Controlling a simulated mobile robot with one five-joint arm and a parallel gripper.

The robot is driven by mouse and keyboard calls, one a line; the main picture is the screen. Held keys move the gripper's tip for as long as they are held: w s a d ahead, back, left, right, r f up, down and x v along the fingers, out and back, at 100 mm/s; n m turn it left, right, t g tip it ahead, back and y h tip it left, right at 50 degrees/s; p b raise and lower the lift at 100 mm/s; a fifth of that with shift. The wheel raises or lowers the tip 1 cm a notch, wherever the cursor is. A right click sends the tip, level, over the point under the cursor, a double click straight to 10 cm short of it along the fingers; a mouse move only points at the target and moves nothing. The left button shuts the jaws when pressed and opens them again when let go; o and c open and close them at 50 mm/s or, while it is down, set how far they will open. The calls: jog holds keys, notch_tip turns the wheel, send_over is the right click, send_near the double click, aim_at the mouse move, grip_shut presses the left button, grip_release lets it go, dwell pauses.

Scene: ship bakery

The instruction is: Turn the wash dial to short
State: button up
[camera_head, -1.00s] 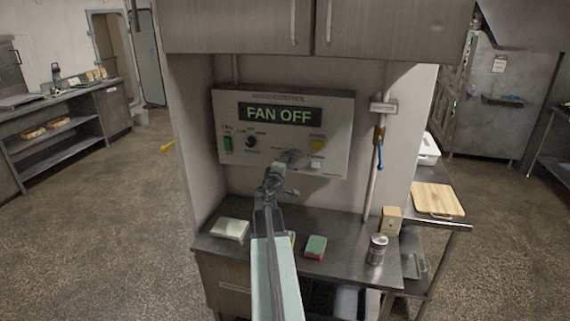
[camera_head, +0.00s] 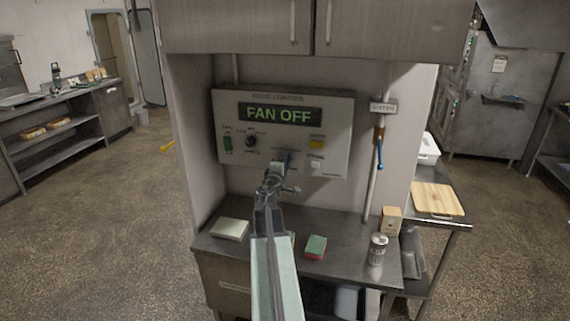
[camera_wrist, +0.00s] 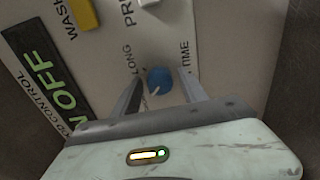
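The blue wash dial (camera_wrist: 159,79) sits on the hood control panel (camera_head: 228,106), with LONG and TIME lettered near it in the wrist view. Its white mark points to the lower left in that view. I cannot read a SHORT label. My gripper (camera_wrist: 161,84) is open, with one finger on each side of the dial. The left finger is close to the dial, and a gap shows at the right finger. In the head view the dial (camera_head: 289,156) shows just beyond my gripper (camera_head: 283,164).
The panel also has a FAN OFF display (camera_head: 280,114), a black knob (camera_head: 251,141), a green switch (camera_head: 228,144) and a yellow button (camera_head: 316,144). A sponge (camera_head: 316,246) and a metal shaker (camera_head: 377,249) stand on the counter below. A pipe with a blue-handled valve (camera_head: 380,154) is at right.

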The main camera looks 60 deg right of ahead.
dwell(0.3)
jog(key=v, duration=0.7)
jog(key=shift+a, duration=0.35)
